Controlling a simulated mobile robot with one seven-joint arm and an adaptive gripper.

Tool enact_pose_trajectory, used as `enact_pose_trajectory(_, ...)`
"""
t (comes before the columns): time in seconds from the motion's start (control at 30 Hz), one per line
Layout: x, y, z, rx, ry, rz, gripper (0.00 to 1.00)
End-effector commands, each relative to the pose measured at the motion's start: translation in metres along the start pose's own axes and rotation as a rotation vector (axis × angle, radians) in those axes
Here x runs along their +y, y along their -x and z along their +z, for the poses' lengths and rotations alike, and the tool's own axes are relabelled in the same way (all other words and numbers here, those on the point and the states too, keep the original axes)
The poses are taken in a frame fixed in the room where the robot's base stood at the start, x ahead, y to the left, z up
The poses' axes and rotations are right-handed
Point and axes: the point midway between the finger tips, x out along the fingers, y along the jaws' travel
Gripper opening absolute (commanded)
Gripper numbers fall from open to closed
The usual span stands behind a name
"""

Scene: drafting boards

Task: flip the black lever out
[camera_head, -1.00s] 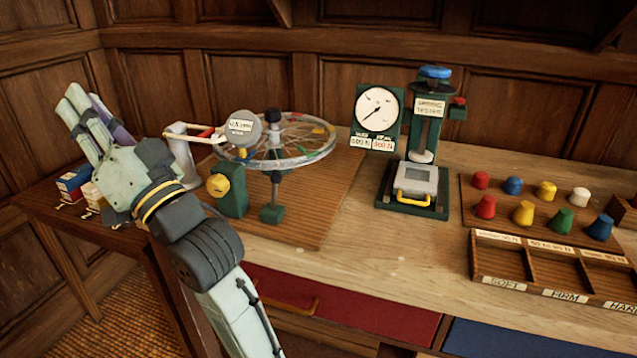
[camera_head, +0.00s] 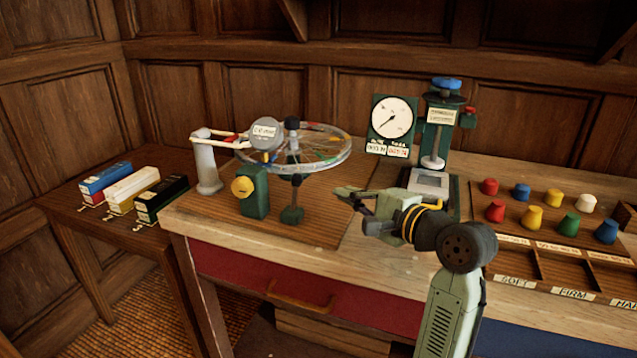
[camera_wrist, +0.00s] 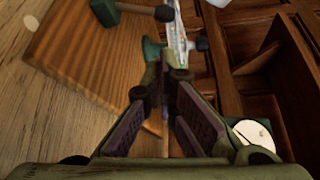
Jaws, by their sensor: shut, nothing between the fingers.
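I cannot make out a black lever for certain. The spoked wheel (camera_head: 325,160) lies flat on its stand, with a black knob (camera_head: 291,124) on top of its centre post. A green foot (camera_head: 292,215) carries the post. My gripper (camera_head: 345,191) is shut and empty, in front of the wheel and to its right, pointing left above the bench. In the wrist view my gripper's fingers (camera_wrist: 166,75) point toward the wheel (camera_wrist: 180,40), seen nearly edge-on, with dark knobs (camera_wrist: 163,13) beside it.
A round gauge (camera_head: 264,133) and a green block with a yellow knob (camera_head: 243,186) stand left of the post. The press (camera_head: 440,135) and dial (camera_head: 392,117) stand behind my arm. Coloured pegs and a tray (camera_head: 540,268) are at right. Boxes lie on the left side table (camera_head: 110,232).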

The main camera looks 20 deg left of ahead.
Motion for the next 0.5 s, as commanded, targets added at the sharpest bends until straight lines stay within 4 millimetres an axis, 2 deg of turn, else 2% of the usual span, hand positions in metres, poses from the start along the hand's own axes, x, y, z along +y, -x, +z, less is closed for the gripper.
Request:
enact_pose_trajectory(0.13, -0.001, -0.004, 0.001, -0.001, 0.001, 0.000, 0.00)
enact_pose_trajectory(0.23, -0.001, -0.013, 0.001, -0.002, 0.000, 0.001, 0.00)
enact_pose_trajectory(0.5, -0.002, -0.062, 0.001, -0.002, 0.001, 0.002, 0.00)
